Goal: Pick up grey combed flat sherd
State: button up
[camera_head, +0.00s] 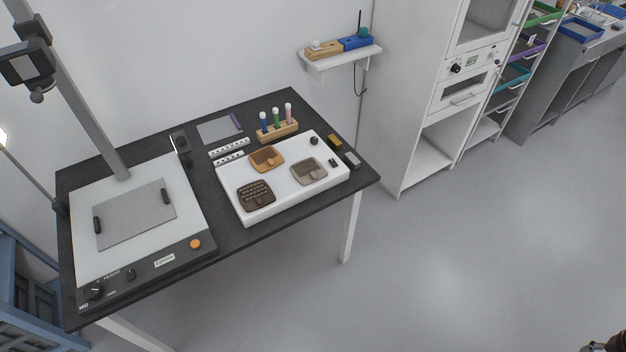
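Three sherd pieces lie on a white raised board (284,197) on the dark table. The greyish-beige one (309,171) is at the right and best fits the grey sherd; its combing is too small to make out. An orange one (266,158) is at the back middle. A dark brown one (256,195) with rows of marks is at the front left. Only a small dark part shows at the bottom right corner, probably the edge of my gripper (608,344). It is far from the board, and its fingers cannot be made out.
A copy stand (140,255) with a grey plate fills the table's left side. A wooden rack (277,132) with coloured tubes stands behind the board. Small blocks lie at the board's right edge. A wall shelf (341,57) and white cabinet stand behind. The floor (450,260) at right is clear.

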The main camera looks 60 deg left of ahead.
aim_at(306, 171)
jog(key=u, duration=0.05)
jog(key=i, duration=2.05)
jog(key=z, duration=1.7)
jog(key=k, duration=0.1)
jog(key=u, duration=4.05)
